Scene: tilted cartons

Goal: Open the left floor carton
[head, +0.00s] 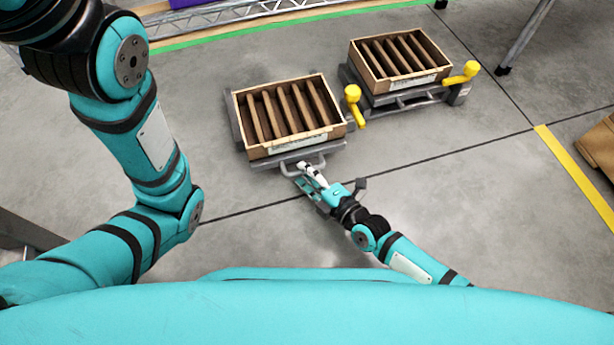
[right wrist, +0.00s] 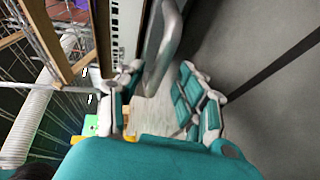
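The left floor carton (head: 262,153) is a shallow brown box with several upright brown slats inside and a white label on its front. It sits on a grey stand, with a grey bar handle (head: 318,163) at the front. My right gripper (head: 303,176) is at this handle, low over the floor. In the right wrist view, the handle (right wrist: 170,45) reaches toward the space between the spread fingers of my right gripper (right wrist: 158,88). Clear space shows between the fingers, and contact with the bar cannot be told. My left arm shows at the left, but its gripper is out of view.
A brown box (head: 598,148) lies at the right edge. The floor in front is clear.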

